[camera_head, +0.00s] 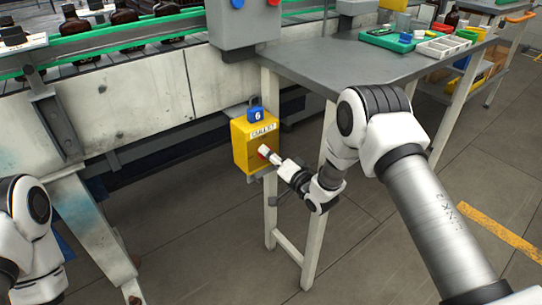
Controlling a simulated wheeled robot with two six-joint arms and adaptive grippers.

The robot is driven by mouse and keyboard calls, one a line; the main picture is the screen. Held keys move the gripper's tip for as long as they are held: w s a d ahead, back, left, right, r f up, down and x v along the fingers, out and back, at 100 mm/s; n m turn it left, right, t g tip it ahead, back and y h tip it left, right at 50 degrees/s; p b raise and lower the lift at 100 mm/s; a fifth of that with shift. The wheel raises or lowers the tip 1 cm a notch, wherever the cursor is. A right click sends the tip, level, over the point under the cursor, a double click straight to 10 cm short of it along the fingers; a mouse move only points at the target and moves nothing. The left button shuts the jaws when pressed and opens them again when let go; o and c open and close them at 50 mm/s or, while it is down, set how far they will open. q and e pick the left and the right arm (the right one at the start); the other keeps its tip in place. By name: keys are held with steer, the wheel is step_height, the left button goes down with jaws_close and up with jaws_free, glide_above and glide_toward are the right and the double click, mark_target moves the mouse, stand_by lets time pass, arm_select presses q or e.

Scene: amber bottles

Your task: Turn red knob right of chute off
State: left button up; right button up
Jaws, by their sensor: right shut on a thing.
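A yellow box (241,148) is mounted low beside the front leg of the grey table, under a grey control panel. A small red knob (262,151) shows on its front face, mostly hidden by my right gripper. My right gripper (266,153) is shut on the red knob, with its arm reaching in from the right. The knob's exact angle cannot be made out. A blue tag marked 6 (256,114) sits on top of the box. Part of my left arm shows at the lower left edge, but its gripper is out of view. No chute can be clearly identified.
A conveyor (130,36) with amber bottles (75,27) runs along the upper left. The grey table (340,62) stands right of the box, carrying a green tray (391,40) and a white divided tray (443,47). Table legs stand close to my right arm. The floor in front is clear.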

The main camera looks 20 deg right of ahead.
steer(key=n, duration=0.5)
steer(key=shift+n, duration=0.3)
steer(key=n, duration=0.4)
steer(key=shift+a+r+n, duration=0.1)
steer(key=shift+a+n, duration=0.05)
steer(key=shift+n, duration=0.25)
steer(key=o, duration=1.2)
steer(key=shift+c, duration=0.2)
steer(key=v, duration=1.2)
